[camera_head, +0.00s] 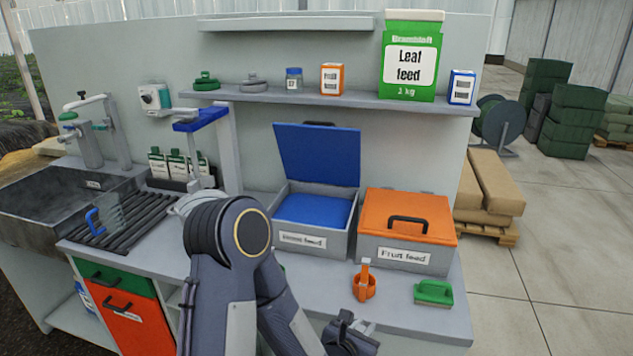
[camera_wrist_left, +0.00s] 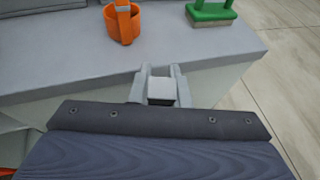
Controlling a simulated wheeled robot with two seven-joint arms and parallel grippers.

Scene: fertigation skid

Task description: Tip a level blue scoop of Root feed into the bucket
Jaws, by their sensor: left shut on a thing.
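A grey bin with its blue lid (camera_head: 318,152) raised stands on the counter, with blue feed (camera_head: 312,211) inside. Its label (camera_head: 302,240) is too blurred to read fully. My left gripper (camera_head: 350,335) is low in front of the counter's front edge. In the left wrist view its fingers (camera_wrist_left: 160,88) are shut around a small pale grey block-like thing (camera_wrist_left: 161,92); I cannot tell what it is. I make out no blue scoop and no bucket. My right gripper is not in view.
The orange-lidded Fruit feed bin (camera_head: 405,215) is closed. An orange scoop (camera_head: 364,283) and a green brush (camera_head: 434,292) stand near the counter's front. A clear jug with a blue handle (camera_head: 94,221) is on the drain rack. A shelf above holds the Leaf feed bag (camera_head: 410,60).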

